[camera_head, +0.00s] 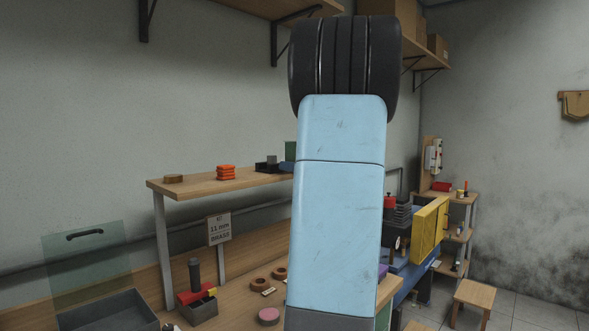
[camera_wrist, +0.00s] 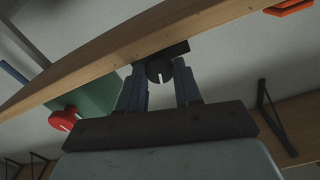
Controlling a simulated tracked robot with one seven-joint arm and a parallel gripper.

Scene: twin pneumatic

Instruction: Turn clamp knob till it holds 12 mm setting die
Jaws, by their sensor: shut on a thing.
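In the wrist view my gripper (camera_wrist: 160,82) has its two blue-grey fingers on either side of a dark round knob (camera_wrist: 153,72) with a pale slot in its face. I take this to be the clamp knob, and the fingers are shut on it. A dark block shows right behind the knob, under a wooden edge. I cannot make out the 12 mm setting die, nor whether the clamp touches it. In the head view my own arm covers the middle, so the gripper and clamp are hidden there.
In the wrist view a wooden board (camera_wrist: 110,62) crosses above the fingers, with a green panel (camera_wrist: 92,98) and a red disc (camera_wrist: 63,119) at left. In the head view the raised shelf (camera_head: 200,187) holds orange pieces (camera_head: 226,172); a dark tray (camera_head: 110,311) stands front left.

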